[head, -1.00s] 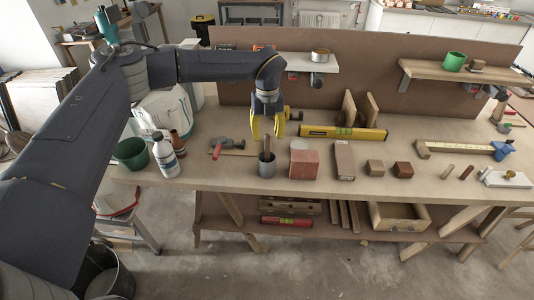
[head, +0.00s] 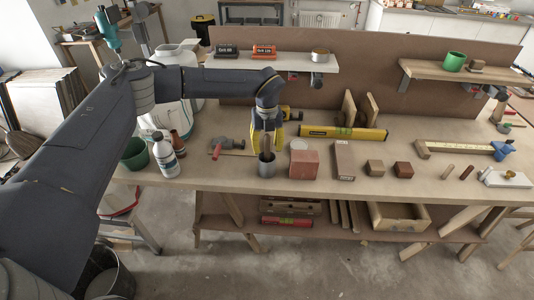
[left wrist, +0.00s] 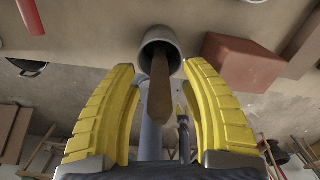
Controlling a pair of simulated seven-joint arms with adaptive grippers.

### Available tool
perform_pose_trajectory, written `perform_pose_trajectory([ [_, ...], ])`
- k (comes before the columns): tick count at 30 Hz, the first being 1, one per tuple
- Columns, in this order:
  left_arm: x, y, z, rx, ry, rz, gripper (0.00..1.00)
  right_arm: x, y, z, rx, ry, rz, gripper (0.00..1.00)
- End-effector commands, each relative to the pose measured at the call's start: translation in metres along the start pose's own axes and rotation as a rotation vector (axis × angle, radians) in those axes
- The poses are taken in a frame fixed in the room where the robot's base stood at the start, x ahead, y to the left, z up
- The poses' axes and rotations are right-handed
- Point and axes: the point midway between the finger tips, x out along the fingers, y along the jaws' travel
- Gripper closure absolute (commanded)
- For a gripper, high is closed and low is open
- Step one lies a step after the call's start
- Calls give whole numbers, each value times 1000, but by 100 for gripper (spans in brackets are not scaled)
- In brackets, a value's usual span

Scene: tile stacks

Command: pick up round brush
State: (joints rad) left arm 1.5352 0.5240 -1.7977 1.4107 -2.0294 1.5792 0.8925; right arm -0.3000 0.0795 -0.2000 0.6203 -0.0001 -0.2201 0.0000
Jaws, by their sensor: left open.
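A grey cup (head: 266,168) stands near the front edge of the workbench. A brown wooden handle (head: 266,146), seemingly the round brush's, sticks up out of it; its lower end is hidden in the cup. My left gripper (head: 266,150) is directly above the cup, with its yellow fingers apart on either side of the handle. In the left wrist view the handle (left wrist: 159,88) points from the cup (left wrist: 161,40) into the gap between the open fingers (left wrist: 160,85), with visible space on both sides. My right gripper is not in view.
A reddish block (head: 304,165) stands close right of the cup. A yellow level (head: 342,133) lies behind. A shelf (head: 300,62) is above.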

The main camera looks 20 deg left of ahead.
Motion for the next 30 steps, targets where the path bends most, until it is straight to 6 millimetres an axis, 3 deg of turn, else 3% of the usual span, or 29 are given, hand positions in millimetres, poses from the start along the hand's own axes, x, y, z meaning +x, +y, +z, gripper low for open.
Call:
perform_pose_trajectory([
  [1, 0, 0, 0, 0, 0, 0, 61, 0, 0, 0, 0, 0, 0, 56],
  [11, 0, 0, 0, 0, 0, 0, 100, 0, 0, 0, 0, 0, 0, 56],
  [30, -3, 0, 0, -1, -1, -1, 100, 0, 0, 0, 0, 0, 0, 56],
])
